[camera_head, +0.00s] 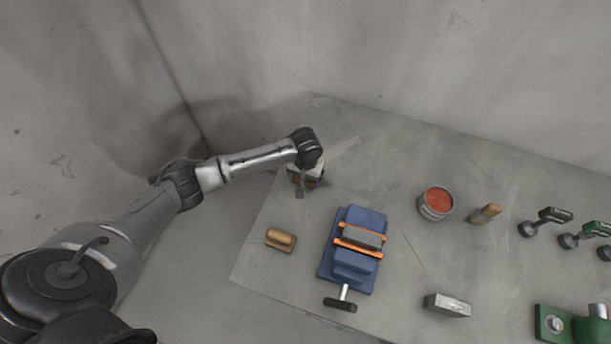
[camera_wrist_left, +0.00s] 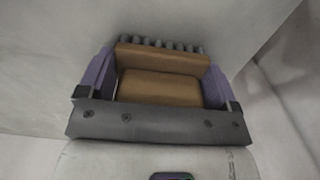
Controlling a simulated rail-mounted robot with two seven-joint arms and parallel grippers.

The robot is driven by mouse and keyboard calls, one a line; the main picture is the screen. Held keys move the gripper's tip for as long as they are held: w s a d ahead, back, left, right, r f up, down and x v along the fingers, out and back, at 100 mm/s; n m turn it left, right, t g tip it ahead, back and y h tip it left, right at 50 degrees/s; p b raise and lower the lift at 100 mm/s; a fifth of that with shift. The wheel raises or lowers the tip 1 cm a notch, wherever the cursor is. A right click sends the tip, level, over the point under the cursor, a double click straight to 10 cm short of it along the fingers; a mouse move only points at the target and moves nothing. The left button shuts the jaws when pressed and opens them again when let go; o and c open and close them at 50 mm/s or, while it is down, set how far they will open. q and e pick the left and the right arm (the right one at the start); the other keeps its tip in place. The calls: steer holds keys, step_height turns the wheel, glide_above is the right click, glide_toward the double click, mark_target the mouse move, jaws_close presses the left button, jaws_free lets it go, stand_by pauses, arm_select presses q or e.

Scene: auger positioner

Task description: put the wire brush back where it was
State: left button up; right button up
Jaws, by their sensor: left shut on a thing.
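The wire brush (camera_wrist_left: 160,88) is a brown wooden block with a row of grey bristle tufts along its far edge in the left wrist view. My left gripper (camera_head: 304,186) is shut on it, with a purple finger on each side of the block. In the head view the gripper hangs near the back left edge of the grey table (camera_head: 375,135), and the brush is mostly hidden by the gripper and wrist. Whether the brush touches the table I cannot tell. My right gripper is not in view.
A tan wooden block (camera_head: 281,239) lies near the left edge. A blue vise (camera_head: 352,262) with orange jaws holds a grey piece. To the right are a can with red contents (camera_head: 436,203), a wooden-handled item (camera_head: 485,214), a metal block (camera_head: 447,305) and a green fixture (camera_head: 565,325).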

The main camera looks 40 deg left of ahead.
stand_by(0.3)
arm_select(q)
steer(key=o, duration=0.7)
steer(key=shift+f, duration=0.15)
step_height(320, 180, up, 12)
steer(key=shift+w+r+p, duration=0.1)
steer(key=shift+r+p, duration=0.1)
steer(key=shift+p, duration=0.5)
